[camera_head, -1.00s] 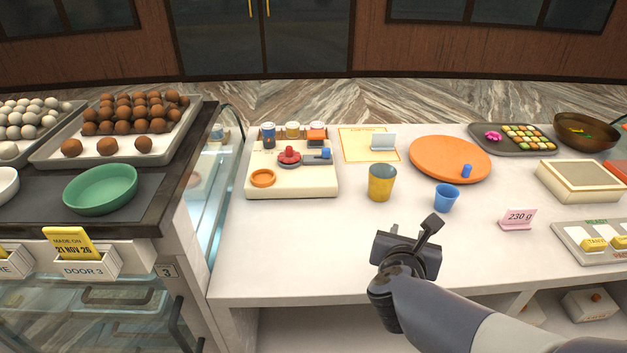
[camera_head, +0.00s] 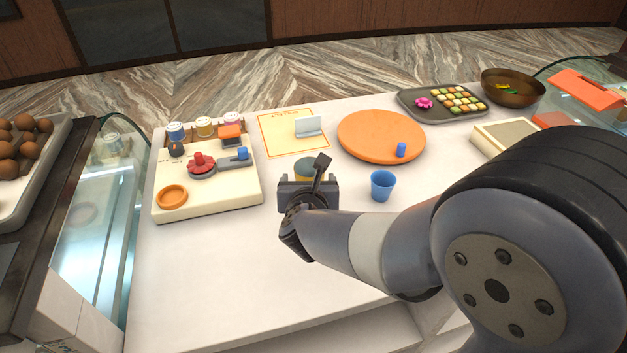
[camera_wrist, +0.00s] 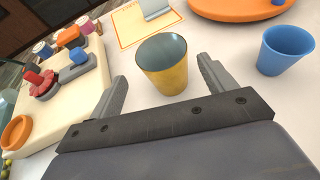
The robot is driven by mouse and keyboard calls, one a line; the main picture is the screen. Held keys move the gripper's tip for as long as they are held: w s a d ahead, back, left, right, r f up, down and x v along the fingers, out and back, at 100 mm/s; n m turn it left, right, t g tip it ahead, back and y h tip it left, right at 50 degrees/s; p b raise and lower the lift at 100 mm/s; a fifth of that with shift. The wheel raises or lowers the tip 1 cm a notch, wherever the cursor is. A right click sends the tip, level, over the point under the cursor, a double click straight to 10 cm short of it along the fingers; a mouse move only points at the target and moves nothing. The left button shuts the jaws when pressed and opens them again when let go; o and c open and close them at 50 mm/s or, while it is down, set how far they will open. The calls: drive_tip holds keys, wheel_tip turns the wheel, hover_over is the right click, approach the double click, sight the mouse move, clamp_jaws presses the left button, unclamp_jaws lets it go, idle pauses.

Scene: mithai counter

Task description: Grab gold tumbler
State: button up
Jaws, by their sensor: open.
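The gold tumbler (camera_wrist: 166,80) stands upright on the white counter, with a grey-blue inside. In the wrist view it is just beyond and between the fingers of my open gripper (camera_wrist: 163,88), nearer the middle of the gap. In the head view only the top of the tumbler (camera_head: 306,167) shows; my gripper (camera_head: 312,180) hides the rest. The jaws hold nothing. I cannot tell whether the fingertips are level with the tumbler.
A blue cup (camera_head: 382,185) stands close to the right of the tumbler. A cream board (camera_head: 225,195) with small fittings lies to the left. Behind are a yellow-edged sheet (camera_head: 281,143) and an orange round board (camera_head: 365,140). The front left counter is clear.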

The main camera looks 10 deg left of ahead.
sight(310, 165)
drive_tip(key=shift+o, duration=0.8)
drive_tip(key=shift+x, duration=0.75)
drive_tip(key=shift+d+p+x, duration=0.2)
drive_tip(key=shift+p+x, duration=0.55)
drive_tip(key=shift+x, duration=1.95)
drive_tip(key=shift+c, duration=0.6)
drive_tip(key=c, duration=1)
